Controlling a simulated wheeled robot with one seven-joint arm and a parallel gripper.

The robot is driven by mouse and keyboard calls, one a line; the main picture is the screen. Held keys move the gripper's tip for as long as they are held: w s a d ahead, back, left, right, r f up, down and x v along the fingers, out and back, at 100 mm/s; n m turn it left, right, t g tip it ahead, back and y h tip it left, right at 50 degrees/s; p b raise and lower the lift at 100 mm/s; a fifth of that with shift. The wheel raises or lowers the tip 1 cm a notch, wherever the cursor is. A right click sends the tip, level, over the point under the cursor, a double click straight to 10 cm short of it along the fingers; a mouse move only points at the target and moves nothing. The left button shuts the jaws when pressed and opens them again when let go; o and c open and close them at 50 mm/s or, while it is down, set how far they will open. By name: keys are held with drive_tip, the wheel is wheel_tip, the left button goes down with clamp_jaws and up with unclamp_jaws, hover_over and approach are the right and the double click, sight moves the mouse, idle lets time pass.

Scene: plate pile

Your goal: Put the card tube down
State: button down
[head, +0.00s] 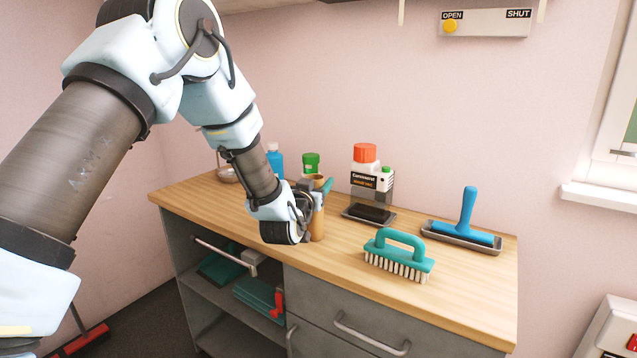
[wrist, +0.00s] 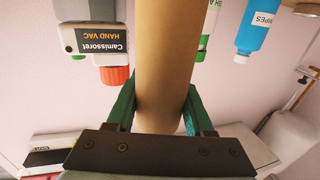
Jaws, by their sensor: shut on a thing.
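The card tube (head: 318,225) is a plain brown cylinder standing upright at the front of the wooden counter. Its lower end looks to be at or just above the counter top; I cannot tell whether it touches. My gripper (head: 316,188) is shut on the tube, with a green finger on each side of it. In the wrist view the tube (wrist: 166,60) runs through the middle between the two green fingers of my gripper (wrist: 160,110). My wrist hides part of the tube in the head view.
The wooden counter (head: 460,290) holds a teal brush (head: 400,255) to the right, a blue-handled tool (head: 467,215) on a tray, a red-capped hand vac (head: 368,170), and blue (head: 274,158) and green-capped (head: 311,160) bottles behind. The counter's front right is clear.

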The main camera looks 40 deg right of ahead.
drive_tip(key=shift+f, duration=0.15)
drive_tip(key=shift+c, duration=1.4)
unclamp_jaws()
drive_tip(key=shift+r, duration=0.3)
drive_tip(key=b+v, duration=0.3)
drive_tip(key=v, duration=0.9)
drive_tip(key=shift+b, duration=0.35)
drive_tip(key=shift+f, duration=0.15)
